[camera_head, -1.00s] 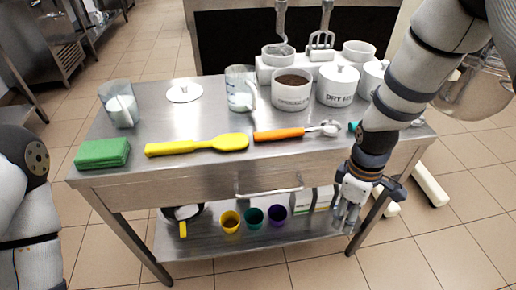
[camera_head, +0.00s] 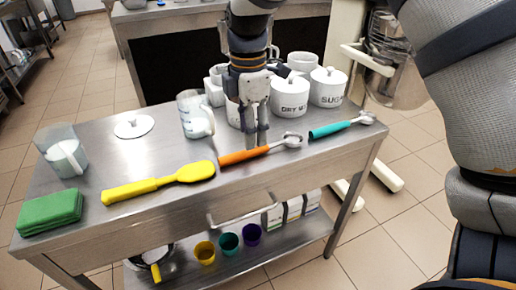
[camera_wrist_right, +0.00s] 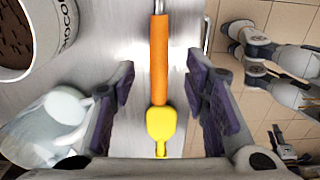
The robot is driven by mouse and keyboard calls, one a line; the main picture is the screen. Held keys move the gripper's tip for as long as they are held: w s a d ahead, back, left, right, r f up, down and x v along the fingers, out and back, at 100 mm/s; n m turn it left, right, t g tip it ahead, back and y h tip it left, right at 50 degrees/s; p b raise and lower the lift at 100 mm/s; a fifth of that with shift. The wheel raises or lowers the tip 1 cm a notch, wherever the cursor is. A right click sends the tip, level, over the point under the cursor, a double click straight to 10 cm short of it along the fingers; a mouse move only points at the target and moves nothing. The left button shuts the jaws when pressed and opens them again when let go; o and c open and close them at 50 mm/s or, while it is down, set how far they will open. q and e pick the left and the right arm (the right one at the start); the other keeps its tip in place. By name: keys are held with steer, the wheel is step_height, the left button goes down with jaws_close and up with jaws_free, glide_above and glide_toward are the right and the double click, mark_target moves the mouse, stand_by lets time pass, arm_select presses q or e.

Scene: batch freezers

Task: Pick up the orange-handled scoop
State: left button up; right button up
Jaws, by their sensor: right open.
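The orange-handled scoop (camera_head: 243,156) lies on the steel table near its front edge. Its metal bowl (camera_head: 292,140) points right. My right gripper (camera_head: 257,137) is above the scoop's handle, pointing down. In the right wrist view the gripper (camera_wrist_right: 160,90) is open, with one dark pad on each side of the orange handle (camera_wrist_right: 160,55). The handle runs between the fingers, and nothing is gripped. How high the fingertips are above the table is hard to tell.
A yellow spatula (camera_head: 160,183) lies left of the scoop, and a teal-handled scoop (camera_head: 335,128) lies right. Behind are a measuring jug (camera_head: 195,118) and white canisters (camera_head: 327,88). A green sponge (camera_head: 50,211) sits at the left end of the table (camera_head: 140,158).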

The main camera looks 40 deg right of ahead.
mark_target(261, 150)
step_height(261, 150, down, 5)
steer(key=shift+w+a+f, duration=0.1)
steer(key=shift+a+f, duration=0.05)
steer(key=shift+f, duration=0.05)
jaws_close()
